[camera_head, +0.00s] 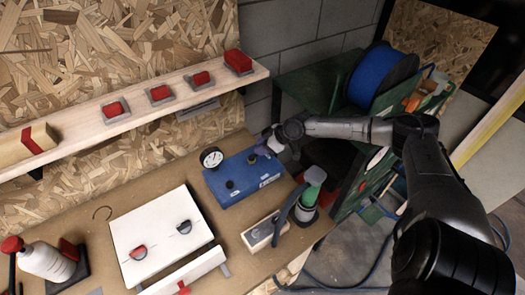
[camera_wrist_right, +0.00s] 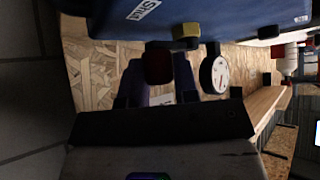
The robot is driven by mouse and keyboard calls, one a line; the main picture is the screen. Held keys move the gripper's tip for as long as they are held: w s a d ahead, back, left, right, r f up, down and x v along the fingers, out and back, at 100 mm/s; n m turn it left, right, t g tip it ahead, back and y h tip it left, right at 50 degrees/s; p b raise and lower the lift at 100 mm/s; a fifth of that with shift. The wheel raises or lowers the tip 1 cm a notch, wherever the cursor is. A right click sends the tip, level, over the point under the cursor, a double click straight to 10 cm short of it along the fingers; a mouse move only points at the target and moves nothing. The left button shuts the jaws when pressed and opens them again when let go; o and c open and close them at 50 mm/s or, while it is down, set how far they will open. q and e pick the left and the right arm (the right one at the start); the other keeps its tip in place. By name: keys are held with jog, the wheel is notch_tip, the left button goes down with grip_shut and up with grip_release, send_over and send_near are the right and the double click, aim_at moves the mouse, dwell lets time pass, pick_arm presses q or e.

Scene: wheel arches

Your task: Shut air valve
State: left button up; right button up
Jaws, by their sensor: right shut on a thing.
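The blue air box (camera_head: 243,178) sits on the workbench with a round pressure gauge (camera_head: 211,157) at its upper left corner and dark knobs on top. My right gripper (camera_head: 264,147) reaches in from the right to the box's far right corner. In the right wrist view the box (camera_wrist_right: 120,22) fills the top, with a brass fitting (camera_wrist_right: 186,36) and the gauge (camera_wrist_right: 213,72) beside it. A dark red valve handle (camera_wrist_right: 157,64) sits between my right fingers, which are shut on it. The handle is hidden in the head view. My left gripper is not in view.
A white panel (camera_head: 160,235) with two knobs lies left of the box. A green-topped bottle (camera_head: 308,195) and a wooden block (camera_head: 265,232) stand to its right. A shelf (camera_head: 130,108) with red-topped pieces runs behind. A blue hose reel (camera_head: 375,72) is at back right.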

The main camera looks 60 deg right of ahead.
jog(key=shift+d+f, duration=0.1)
jog(key=shift+f, duration=0.1)
jog(key=o, duration=0.7)
jog(key=shift+o, duration=0.9)
jog(key=shift+w+r, duration=0.1)
jog(key=shift+r, duration=0.1)
